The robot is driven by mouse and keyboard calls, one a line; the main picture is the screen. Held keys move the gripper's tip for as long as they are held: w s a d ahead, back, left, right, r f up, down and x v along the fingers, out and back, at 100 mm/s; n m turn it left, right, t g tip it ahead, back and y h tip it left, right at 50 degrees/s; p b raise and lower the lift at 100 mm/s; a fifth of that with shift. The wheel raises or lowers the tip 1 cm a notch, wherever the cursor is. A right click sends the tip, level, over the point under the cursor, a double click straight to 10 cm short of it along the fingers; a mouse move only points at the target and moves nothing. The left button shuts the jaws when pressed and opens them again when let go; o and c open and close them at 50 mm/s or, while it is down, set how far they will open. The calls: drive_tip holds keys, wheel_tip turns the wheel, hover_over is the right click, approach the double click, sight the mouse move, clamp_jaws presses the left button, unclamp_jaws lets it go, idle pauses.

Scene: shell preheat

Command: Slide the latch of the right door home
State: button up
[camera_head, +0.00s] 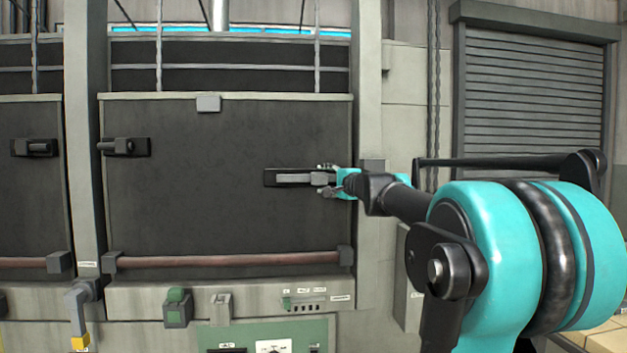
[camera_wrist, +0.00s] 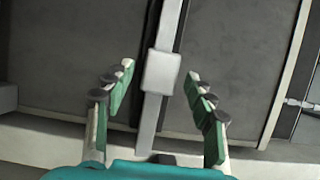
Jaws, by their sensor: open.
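The right door (camera_head: 225,215) is a large dark panel in a grey frame, closed across its opening. Its latch (camera_head: 292,179), a light grey bar on a black backing plate, lies level near the door's right edge. In the wrist view the latch bar (camera_wrist: 152,122) runs up between the fingers, with a square grey knob (camera_wrist: 161,72) on it. My gripper (camera_head: 326,180) reaches in from the right at the latch's right end. In the wrist view my gripper (camera_wrist: 160,82) is open, one finger each side of the knob, with gaps showing. The fingers hide the latch's right end in the head view.
A second latch (camera_head: 125,147) sits at the door's upper left. Another dark door (camera_head: 30,200) with a latch (camera_head: 35,147) stands at far left. A reddish bar (camera_head: 225,260) crosses the door's bottom above a green control panel (camera_head: 265,338). A grey post (camera_head: 367,100) borders the right.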

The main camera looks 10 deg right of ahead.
sight(314, 178)
drive_tip(key=x, duration=0.7)
clamp_jaws()
idle(0.3)
drive_tip(key=shift+d, duration=0.1)
